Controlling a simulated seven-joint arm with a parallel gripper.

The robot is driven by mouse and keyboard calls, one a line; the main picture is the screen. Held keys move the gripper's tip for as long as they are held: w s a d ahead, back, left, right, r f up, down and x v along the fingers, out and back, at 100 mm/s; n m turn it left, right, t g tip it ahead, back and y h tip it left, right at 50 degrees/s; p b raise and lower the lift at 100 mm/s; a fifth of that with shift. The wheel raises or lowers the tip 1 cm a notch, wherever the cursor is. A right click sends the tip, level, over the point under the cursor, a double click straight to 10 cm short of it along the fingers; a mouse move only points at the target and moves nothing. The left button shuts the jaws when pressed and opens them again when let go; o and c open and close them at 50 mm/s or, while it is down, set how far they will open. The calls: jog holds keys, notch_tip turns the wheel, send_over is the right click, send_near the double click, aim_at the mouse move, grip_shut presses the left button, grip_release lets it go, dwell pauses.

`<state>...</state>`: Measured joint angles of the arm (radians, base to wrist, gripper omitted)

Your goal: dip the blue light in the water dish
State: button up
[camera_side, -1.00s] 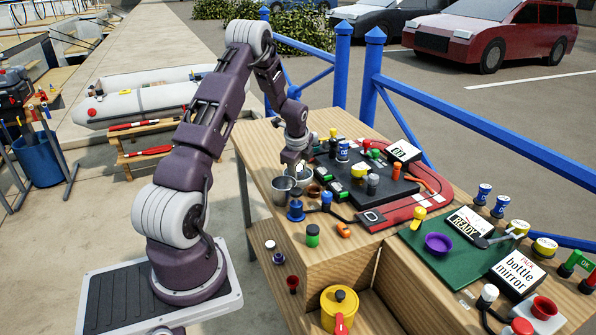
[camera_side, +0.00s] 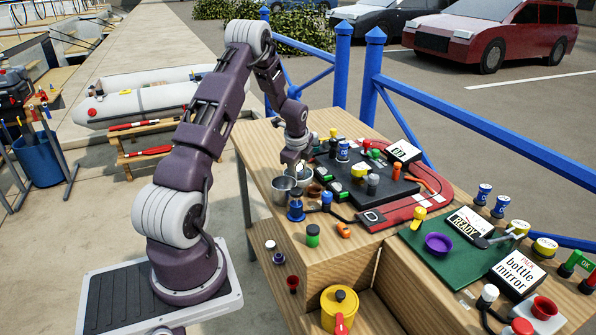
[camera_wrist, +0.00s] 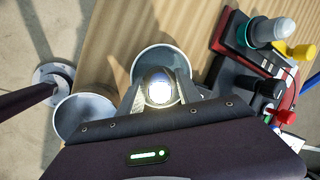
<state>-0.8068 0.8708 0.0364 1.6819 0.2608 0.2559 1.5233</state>
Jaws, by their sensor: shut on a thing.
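My gripper (camera_side: 294,166) points down over the grey metal cups at the table's left end. In the wrist view its fingers (camera_wrist: 160,95) are shut on a small light (camera_wrist: 160,84) with a glowing white face. Its blue colour does not show there. Just beyond the fingers is a grey round dish (camera_wrist: 150,58), and the light overlaps its opening. I cannot tell whether the light touches water. A second grey cup (camera_wrist: 82,112) stands to the left in the wrist view. In the side view, one grey cup (camera_side: 282,189) stands below my gripper.
A blue-based thing (camera_side: 296,214) stands in front of the cups. A black board (camera_side: 355,190) with several coloured knobs lies right of my gripper. A green mat (camera_side: 425,258) with a purple bowl (camera_side: 438,243) is farther right. A yellow pot (camera_side: 340,310) sits low in front.

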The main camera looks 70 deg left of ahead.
jog(key=shift+s+d+f, duration=0.1)
jog(key=shift+s, duration=0.15)
jog(key=shift+w+r, duration=0.2)
jog(key=shift+r, duration=4.4)
